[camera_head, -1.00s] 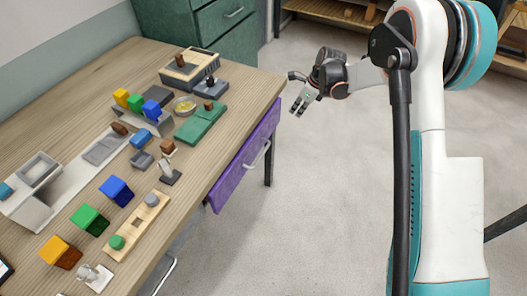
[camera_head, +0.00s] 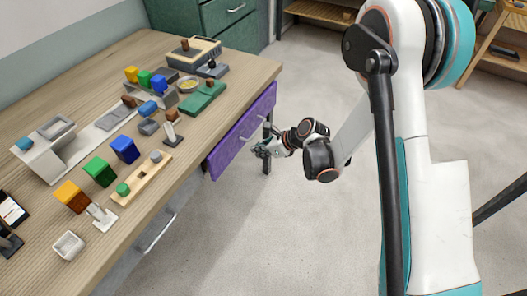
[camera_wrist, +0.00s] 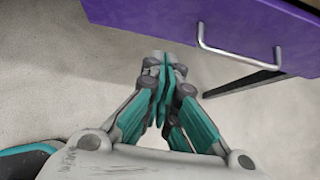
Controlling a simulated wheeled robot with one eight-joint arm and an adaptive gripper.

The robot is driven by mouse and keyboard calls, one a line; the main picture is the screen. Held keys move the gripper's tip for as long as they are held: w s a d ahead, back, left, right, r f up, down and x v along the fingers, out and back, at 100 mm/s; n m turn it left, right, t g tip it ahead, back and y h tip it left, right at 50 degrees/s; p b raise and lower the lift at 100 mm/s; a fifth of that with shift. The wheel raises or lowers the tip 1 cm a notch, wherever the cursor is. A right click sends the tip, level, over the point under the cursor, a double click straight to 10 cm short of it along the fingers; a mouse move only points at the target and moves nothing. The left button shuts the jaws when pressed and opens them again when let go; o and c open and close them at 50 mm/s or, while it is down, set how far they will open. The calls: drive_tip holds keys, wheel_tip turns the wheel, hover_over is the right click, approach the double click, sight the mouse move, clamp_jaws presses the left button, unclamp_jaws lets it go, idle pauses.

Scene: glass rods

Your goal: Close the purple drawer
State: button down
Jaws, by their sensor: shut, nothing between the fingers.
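The purple drawer (camera_head: 238,135) is under the right edge of the wooden table in the head view. Its front and metal handle (camera_head: 254,128) face right; how far it stands out is hard to tell. In the wrist view the purple front (camera_wrist: 150,14) crosses the top, with its handle (camera_wrist: 238,58) at upper right. My gripper (camera_head: 259,150) is beside the drawer front, near the handle in the head view. In the wrist view my gripper (camera_wrist: 167,66) has its fingers together and empty, with floor showing between the fingertips and the drawer.
The wooden table (camera_head: 150,205) carries several coloured blocks, a green board (camera_head: 202,98) and grey fixtures. A dark table leg (camera_head: 267,158) stands just behind my gripper. Another drawer handle (camera_head: 160,232) is lower left. The floor (camera_head: 270,235) right of the table is clear.

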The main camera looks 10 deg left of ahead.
sight(233, 143)
drive_tip(key=shift+w+a+f+b, duration=0.45)
drive_tip(key=shift+w+a+f, duration=0.1)
drive_tip(key=shift+a, duration=0.55)
drive_tip(key=shift+w+a+f+b, duration=0.4)
drive_tip(key=shift+a+f+b, duration=0.15)
drive_tip(key=shift+a, duration=0.6)
drive_tip(key=shift+w+a+f+b, duration=0.4)
drive_tip(key=shift+w+a+f, duration=0.15)
drive_tip(key=shift+a, duration=0.55)
drive_tip(key=shift+a, duration=0.1)
drive_tip(key=a, duration=0.1)
drive_tip(key=w+a, duration=0.1)
drive_tip(key=a, duration=0.2)
drive_tip(key=shift+w+a, duration=0.15)
drive_tip(key=shift+w, duration=0.2)
drive_tip(key=shift+r, duration=0.1)
drive_tip(key=shift+w, duration=0.1)
